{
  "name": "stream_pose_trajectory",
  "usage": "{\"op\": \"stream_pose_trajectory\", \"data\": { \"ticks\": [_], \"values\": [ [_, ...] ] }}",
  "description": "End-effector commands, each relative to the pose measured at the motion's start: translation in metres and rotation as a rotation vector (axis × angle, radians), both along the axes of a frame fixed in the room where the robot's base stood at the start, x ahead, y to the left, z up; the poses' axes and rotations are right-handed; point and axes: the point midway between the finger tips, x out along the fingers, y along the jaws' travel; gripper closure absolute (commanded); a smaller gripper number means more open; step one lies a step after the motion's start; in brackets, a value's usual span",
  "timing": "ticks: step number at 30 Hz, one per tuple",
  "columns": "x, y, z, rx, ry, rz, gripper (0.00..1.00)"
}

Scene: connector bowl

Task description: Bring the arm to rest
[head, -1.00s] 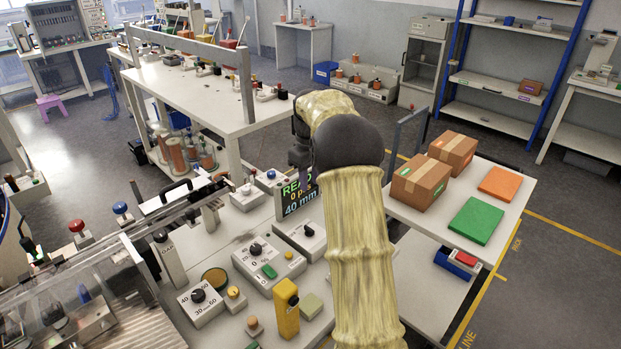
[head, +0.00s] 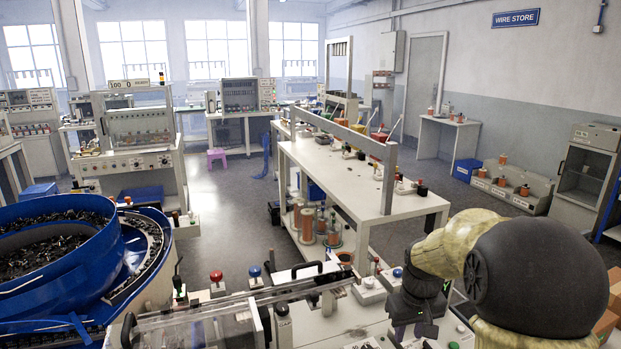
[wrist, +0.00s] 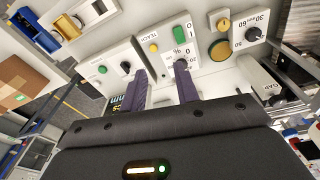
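My arm (head: 465,260) shows at the lower right of the head view, its pale sleeve and dark joint close to the camera. My gripper (wrist: 161,74) shows in the wrist view as two purple fingers set apart with a gap between them. It is open and nothing is held. The fingers are over a bench of control boxes, in front of a white dial box (wrist: 184,50). I cannot tell whether they touch it. In the head view the gripper's dark end hangs low at the right, its fingertips mostly out of sight.
A blue bowl feeder (head: 60,255) full of small dark parts stands at the left. A clear-covered machine (head: 200,325) is at the front. A white workbench (head: 340,185) stands behind the arm. A carton (wrist: 25,85) is at the wrist view's left. Open floor (head: 225,225) lies between benches.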

Motion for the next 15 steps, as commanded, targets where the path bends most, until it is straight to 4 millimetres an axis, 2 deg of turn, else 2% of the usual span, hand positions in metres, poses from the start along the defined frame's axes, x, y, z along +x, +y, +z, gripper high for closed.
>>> {"op": "stream_pose_trajectory", "data": {
  "ticks": [1,9,12,15],
  "values": [
    [-0.016,0.009,0.003,0.002,-0.009,-0.013,0.69],
    [-0.098,0.043,-0.005,0.025,-0.068,-0.103,0.69],
    [-0.128,0.051,-0.008,0.037,-0.089,-0.134,0.69],
    [-0.148,0.057,-0.012,0.045,-0.101,-0.154,0.69]
  ]
}}
